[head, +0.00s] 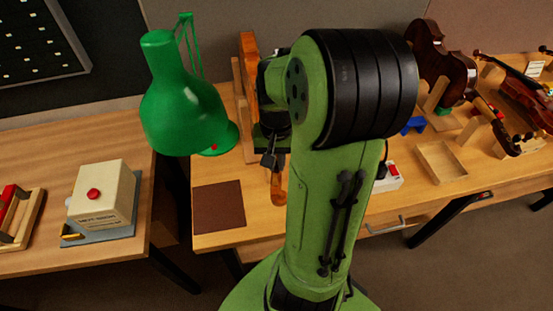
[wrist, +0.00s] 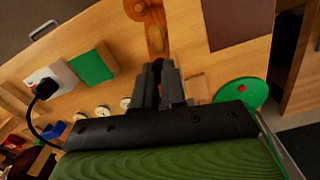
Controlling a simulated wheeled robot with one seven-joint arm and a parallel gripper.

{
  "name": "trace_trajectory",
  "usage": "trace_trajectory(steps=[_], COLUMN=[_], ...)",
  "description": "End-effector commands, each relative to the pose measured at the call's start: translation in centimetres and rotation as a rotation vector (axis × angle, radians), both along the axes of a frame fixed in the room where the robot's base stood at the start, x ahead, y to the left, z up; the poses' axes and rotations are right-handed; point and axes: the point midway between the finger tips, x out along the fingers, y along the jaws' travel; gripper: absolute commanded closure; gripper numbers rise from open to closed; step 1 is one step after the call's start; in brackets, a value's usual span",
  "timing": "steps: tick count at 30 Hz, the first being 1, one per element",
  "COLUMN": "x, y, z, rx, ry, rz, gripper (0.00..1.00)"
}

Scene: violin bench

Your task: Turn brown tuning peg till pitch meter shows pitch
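An orange-brown wooden violin neck (head: 278,190) shows below my gripper in the head view, partly hidden by my arm. In the wrist view the neck and scroll (wrist: 155,30) lie just beyond my fingertips. My gripper (wrist: 161,66) points at the neck, its two dark fingers close together. I cannot tell whether anything is between them. In the head view my gripper (head: 270,155) is a dark shape beside the green lamp, its tips unclear. I cannot make out the brown tuning peg; the fingers may hide it. No pitch reading is legible.
A green lamp (head: 185,105) stands left of my gripper. A brown mat (head: 218,206) lies at the bench's front left. A white corded box (wrist: 48,78) and a green block (wrist: 93,66) lie nearby. A shallow wooden tray (head: 440,160) and violins (head: 440,65) are right.

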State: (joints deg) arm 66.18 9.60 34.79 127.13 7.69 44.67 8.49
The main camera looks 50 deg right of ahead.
Motion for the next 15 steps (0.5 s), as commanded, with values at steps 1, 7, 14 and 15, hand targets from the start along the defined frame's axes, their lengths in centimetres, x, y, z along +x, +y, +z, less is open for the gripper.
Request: trace_trajectory(steps=[1, 7, 14, 15], x=[0.01, 0.05, 0.01, 0.01], y=[-0.01, 0.08, 0.04, 0.02], z=[0.02, 0.08, 0.05, 0.04], rx=[0.000, 0.000, 0.001, 0.001], ry=[0.000, 0.000, 0.001, 0.001], rz=[0.000, 0.047, 0.144, 0.146], gripper=[1.00, 1.00, 1.00, 1.00])
